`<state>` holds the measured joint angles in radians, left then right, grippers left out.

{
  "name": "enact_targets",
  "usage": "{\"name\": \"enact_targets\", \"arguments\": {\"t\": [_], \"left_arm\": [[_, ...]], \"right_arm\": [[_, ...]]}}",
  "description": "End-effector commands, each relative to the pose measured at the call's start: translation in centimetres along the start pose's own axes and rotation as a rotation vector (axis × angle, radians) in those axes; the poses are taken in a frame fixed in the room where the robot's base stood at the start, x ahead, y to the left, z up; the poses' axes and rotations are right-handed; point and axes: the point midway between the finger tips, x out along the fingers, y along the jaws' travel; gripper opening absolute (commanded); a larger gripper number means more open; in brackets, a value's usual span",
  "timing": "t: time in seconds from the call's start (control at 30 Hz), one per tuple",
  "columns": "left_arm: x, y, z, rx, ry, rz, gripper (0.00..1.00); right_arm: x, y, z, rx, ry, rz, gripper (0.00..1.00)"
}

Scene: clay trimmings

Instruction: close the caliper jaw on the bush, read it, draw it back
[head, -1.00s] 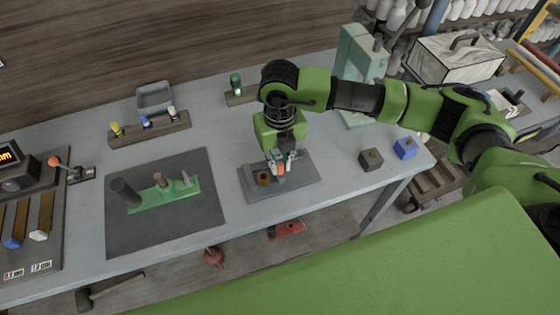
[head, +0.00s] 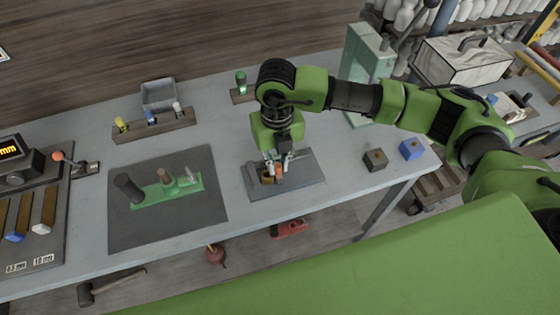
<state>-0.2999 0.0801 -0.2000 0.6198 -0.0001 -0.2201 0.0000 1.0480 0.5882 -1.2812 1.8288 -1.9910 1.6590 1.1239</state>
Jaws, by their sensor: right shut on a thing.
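The brass-coloured bush (head: 266,176) stands on a dark grey plate (head: 310,172) near the middle of the bench. The orange-tipped caliper jaw piece (head: 279,172) is just right of the bush; whether they touch is hidden by the fingers. My right gripper (head: 278,163) points down over the plate and is shut on this jaw piece. My left gripper is not in view.
A green stand (head: 168,191) with upright pieces sits on a dark mat (head: 140,230) at left. A rack of coloured pegs (head: 155,126) and a grey bin (head: 158,94) are behind. Dark (head: 376,160) and blue (head: 412,149) blocks stand at right, near the bench edge.

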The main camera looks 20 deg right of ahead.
Motion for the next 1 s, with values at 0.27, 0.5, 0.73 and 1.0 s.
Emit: {"name": "enact_targets", "arguments": {"t": [0.27, 0.5, 0.73, 1.0], "left_arm": [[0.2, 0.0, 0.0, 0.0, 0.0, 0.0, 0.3], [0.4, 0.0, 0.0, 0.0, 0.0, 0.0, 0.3], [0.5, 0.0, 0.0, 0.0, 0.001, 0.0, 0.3], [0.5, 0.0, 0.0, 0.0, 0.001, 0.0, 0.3]], "right_arm": [[0.1, 0.6, -0.1, 0.0, 0.002, 0.0, 0.03], [0.1, 1.1, -0.1, -0.001, 0.002, 0.0, 0.03], [0.1, 1.4, -0.1, -0.002, 0.002, 0.002, 0.03], [0.1, 1.5, -0.1, -0.003, 0.002, 0.004, 0.03]]}}
